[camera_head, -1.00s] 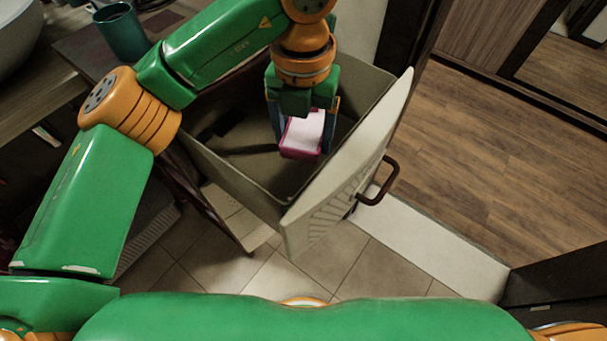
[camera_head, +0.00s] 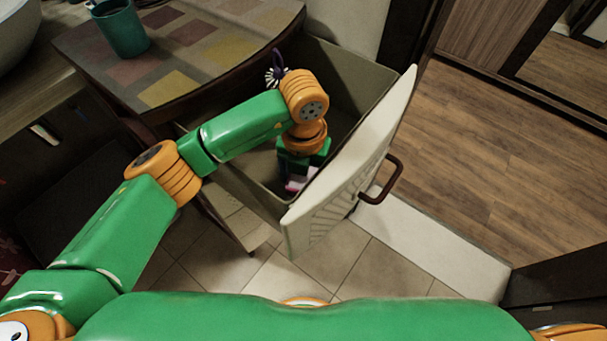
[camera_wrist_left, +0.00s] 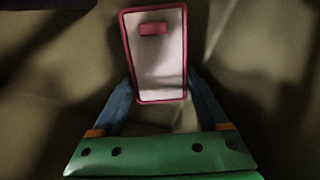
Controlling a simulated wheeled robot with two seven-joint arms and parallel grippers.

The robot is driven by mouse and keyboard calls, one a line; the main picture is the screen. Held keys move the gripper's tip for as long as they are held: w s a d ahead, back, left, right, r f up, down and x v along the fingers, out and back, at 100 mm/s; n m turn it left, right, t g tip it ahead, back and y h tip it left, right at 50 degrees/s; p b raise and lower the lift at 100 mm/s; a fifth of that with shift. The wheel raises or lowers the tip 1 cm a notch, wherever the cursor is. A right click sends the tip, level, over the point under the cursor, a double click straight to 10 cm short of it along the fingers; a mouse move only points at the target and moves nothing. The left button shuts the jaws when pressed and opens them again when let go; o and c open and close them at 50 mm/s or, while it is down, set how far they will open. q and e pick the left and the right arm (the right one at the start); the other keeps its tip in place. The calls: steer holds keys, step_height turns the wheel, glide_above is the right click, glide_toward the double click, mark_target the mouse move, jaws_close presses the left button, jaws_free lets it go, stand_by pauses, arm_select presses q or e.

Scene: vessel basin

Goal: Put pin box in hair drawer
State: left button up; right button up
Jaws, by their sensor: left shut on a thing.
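The pin box is white with a pink rim (camera_wrist_left: 157,65) and sits between the blue fingers in the left wrist view. A small part of the pin box also shows in the head view (camera_head: 297,184), under my left gripper. My left gripper (camera_head: 300,176) is shut on the pin box and reaches down inside the open drawer. The hair drawer (camera_head: 345,160) is pulled out, with a pale front panel and a dark brown handle. Whether the box touches the drawer floor I cannot tell. My right gripper is not in view.
A patchwork-topped table (camera_head: 160,85) stands left of the drawer, carrying a teal cup (camera_head: 120,28). A dark object with white bristles (camera_head: 276,70) shows by the drawer's back edge. The floor to the right is clear.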

mark_target(304, 180)
arm_select(q)
steer(key=shift+f, duration=0.15)
steer(key=o, duration=1.1)
steer(key=shift+o, duration=0.2)
steer(key=shift+r, duration=0.6)
step_height(304, 180, up, 11)
steer(key=shift+r, duration=0.1)
